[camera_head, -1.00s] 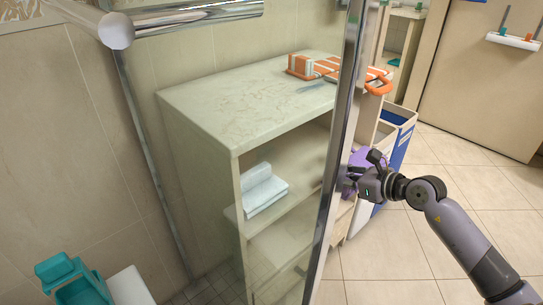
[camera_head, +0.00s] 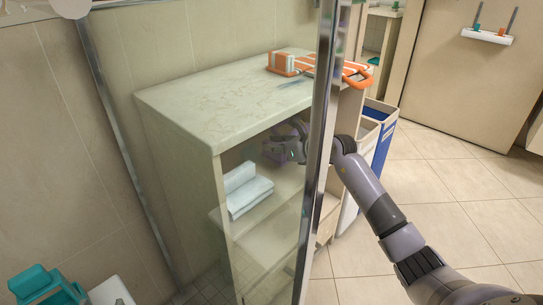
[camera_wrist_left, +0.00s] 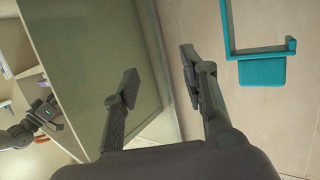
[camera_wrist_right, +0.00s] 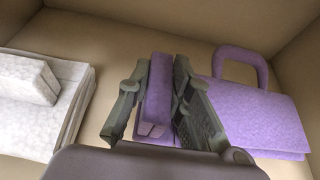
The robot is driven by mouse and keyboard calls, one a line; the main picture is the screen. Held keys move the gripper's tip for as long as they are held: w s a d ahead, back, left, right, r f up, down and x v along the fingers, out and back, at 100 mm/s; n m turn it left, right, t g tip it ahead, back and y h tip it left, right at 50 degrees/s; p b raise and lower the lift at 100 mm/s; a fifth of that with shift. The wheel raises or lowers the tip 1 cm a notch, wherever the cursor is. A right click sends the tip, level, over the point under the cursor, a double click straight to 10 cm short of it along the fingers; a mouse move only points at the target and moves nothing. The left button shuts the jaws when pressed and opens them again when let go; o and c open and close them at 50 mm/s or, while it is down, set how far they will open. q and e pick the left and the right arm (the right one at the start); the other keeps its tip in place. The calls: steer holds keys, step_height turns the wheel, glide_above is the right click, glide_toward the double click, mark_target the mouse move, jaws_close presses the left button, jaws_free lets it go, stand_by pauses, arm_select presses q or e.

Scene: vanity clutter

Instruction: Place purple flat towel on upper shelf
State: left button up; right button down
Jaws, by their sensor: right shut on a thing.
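The purple flat towel (camera_wrist_right: 255,118) shows in the right wrist view, with a flat part, a loop at its far edge and an upright folded strip. My right gripper (camera_wrist_right: 158,85) is shut on that strip. In the head view my right gripper (camera_head: 285,146) and a little purple show through the glass, inside the upper shelf (camera_head: 268,205) compartment, under the cabinet top. I cannot tell whether the towel touches the shelf board. My left gripper (camera_wrist_left: 160,78) is open and empty in the left wrist view, and out of the head view.
A white folded towel (camera_head: 246,191) lies on the same shelf, left of the purple one. A glass door with a metal frame (camera_head: 318,140) stands before the cabinet. An orange striped towel (camera_head: 318,68) lies on the cabinet top. A teal holder (camera_wrist_left: 262,70) is beside my left gripper.

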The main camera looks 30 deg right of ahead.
steer(key=f, duration=0.1)
steer(key=w+f+b, duration=0.1)
steer(key=f, duration=0.1)
steer(key=shift+a+f+b, duration=0.1)
steer(key=shift+a+b, duration=0.1)
steer(key=shift+b, duration=0.1)
arm_select(q)
step_height(320, 180, up, 7)
steer(key=w+d+t+h, duration=0.1)
steer(key=t, duration=0.3)
steer(key=shift+d, duration=0.2)
arm_select(e)
steer(key=shift+f, duration=0.1)
arm_select(q)
steer(key=shift+r+h, duration=0.1)
steer(key=shift+h, duration=0.2)
arm_select(e)
steer(key=shift+f, duration=0.1)
arm_select(q)
steer(key=shift+r, duration=0.1)
arm_select(e)
steer(key=c, duration=1.4)
jaws_free()
steer(key=shift+c, duration=0.2)
